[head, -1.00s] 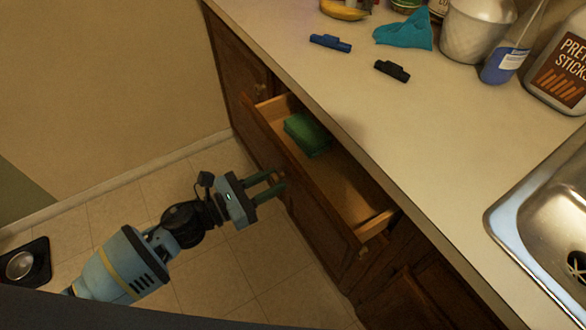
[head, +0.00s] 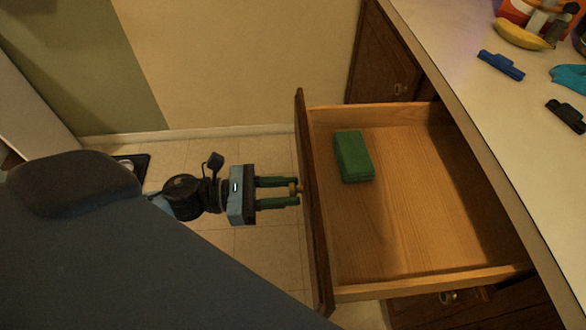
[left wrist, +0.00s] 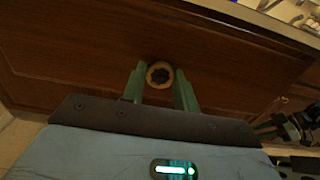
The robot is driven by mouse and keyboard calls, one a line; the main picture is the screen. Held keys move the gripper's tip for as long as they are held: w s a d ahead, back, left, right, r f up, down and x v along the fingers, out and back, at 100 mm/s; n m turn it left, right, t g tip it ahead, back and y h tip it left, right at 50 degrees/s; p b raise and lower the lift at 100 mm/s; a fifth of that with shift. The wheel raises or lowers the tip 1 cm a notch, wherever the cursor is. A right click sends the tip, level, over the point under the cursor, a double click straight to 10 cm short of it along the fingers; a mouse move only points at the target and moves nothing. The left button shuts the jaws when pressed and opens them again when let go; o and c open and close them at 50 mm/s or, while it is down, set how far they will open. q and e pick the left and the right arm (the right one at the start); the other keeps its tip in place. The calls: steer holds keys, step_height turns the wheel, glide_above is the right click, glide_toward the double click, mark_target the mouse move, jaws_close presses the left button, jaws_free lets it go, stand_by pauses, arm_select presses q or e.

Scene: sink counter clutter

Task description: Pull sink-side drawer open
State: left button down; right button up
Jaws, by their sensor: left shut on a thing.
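The wooden drawer (head: 420,215) stands well out from the counter, with its inside in plain view. A green sponge-like block (head: 353,157) lies in it towards the front. My left gripper (head: 297,191) is at the outside of the drawer front (head: 313,220), with its green fingers shut on the round knob (head: 292,188). In the left wrist view the knob (left wrist: 160,75) sits between the two fingertips (left wrist: 159,80), against the dark wood drawer front (left wrist: 90,65).
The counter (head: 480,110) above holds a blue clip (head: 501,65), a black clip (head: 567,115), a banana (head: 523,34) and a teal cloth (head: 570,79). A cabinet (head: 385,60) stands behind the drawer. Tiled floor (head: 265,240) is free beside my left arm.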

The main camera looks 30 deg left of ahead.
arm_select(q)
steer(key=shift+s+a, duration=0.1)
stand_by(0.3)
steer(key=c, duration=1.1)
jaws_free()
steer(key=shift+b+v, duration=0.6)
steer(key=shift+v, duration=3.25)
steer(key=shift+f, duration=0.1)
